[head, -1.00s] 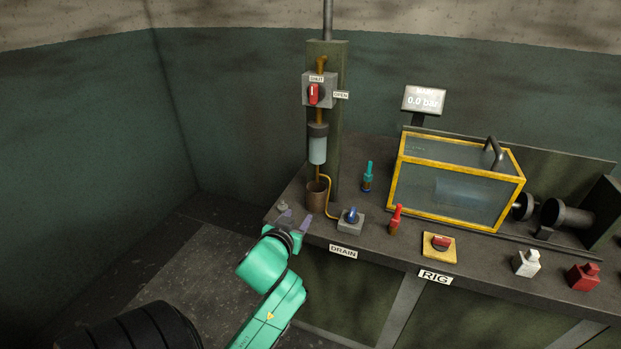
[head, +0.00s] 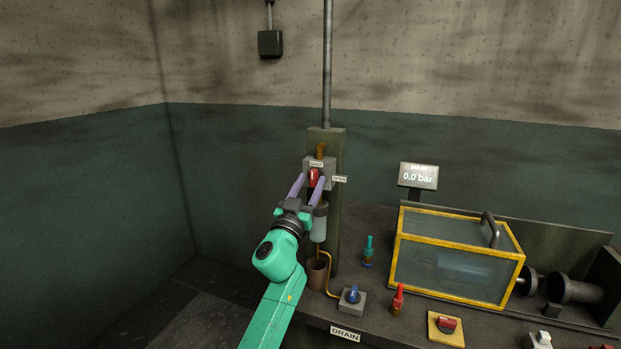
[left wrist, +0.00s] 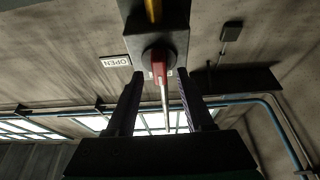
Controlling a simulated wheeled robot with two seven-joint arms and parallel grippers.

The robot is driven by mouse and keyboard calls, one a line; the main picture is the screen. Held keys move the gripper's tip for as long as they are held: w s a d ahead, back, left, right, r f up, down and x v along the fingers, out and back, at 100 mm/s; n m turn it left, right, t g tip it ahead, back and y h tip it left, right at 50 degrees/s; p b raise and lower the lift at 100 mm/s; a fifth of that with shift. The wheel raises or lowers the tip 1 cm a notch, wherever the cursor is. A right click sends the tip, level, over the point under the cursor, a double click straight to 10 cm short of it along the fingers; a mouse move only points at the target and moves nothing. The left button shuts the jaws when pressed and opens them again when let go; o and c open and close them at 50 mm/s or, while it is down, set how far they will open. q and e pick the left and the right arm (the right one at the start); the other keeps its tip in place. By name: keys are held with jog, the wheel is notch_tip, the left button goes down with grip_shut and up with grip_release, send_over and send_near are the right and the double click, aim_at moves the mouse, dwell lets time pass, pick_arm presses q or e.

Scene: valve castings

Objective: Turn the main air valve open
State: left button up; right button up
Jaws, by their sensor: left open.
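The main air valve is a grey box (head: 328,168) on an upright post, with a red handle (head: 313,177) on its front. The handle stands upright, in line with the SHUT label (head: 316,163); the OPEN label (head: 339,179) is to its right. My left gripper (head: 309,183) is open, its two fingers pointing up at the valve, one on each side of the handle. In the left wrist view the red handle (left wrist: 158,72) lies between the open fingers, with a gap on both sides. I cannot tell how deep the fingers reach. My right gripper is out of view.
Below the valve are a clear filter bowl (head: 320,226), a brown cup (head: 317,272) and a blue drain knob (head: 352,295). A yellow-framed clear box (head: 455,262) stands on the bench to the right. The gauge display (head: 418,177) reads 0.0 bar.

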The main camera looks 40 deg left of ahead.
pick_arm(q)
jog(key=shift+w+r, duration=0.1)
jog(key=shift+w, duration=0.2)
grip_shut()
